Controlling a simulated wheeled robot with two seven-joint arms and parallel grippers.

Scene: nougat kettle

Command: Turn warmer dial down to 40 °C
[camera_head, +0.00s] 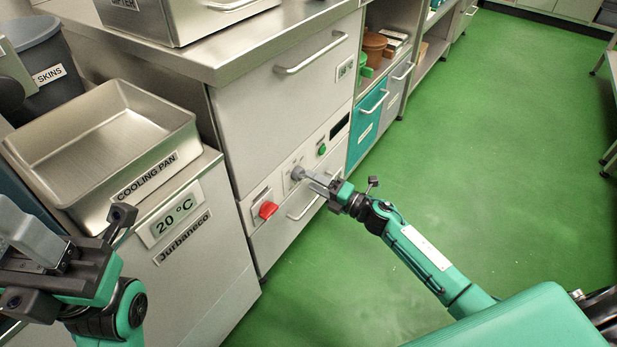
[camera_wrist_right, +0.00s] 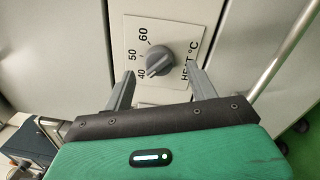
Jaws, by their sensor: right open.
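The grey warmer dial (camera_wrist_right: 158,60) sits on a pale plate marked 40, 50, 60 and HEAT °C in the right wrist view. Its raised ridge slants down to the left, with its lower end near the 40 mark. My right gripper (camera_wrist_right: 159,70) is open, one finger on each side of the dial, with gaps visible between fingers and knob. In the head view my right gripper (camera_head: 311,179) is at the dial on the cabinet front, partly covering it. My left gripper (camera_head: 28,232) is at the lower left, away from the dial; its jaw opening is unclear.
A red switch (camera_head: 268,210) is left of the dial, and a green button (camera_head: 322,149) is up to the right. Bar handles (camera_head: 311,53) stick out of the cabinet. A cooling pan (camera_head: 100,130) stands at the left. The green floor (camera_head: 500,150) is clear.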

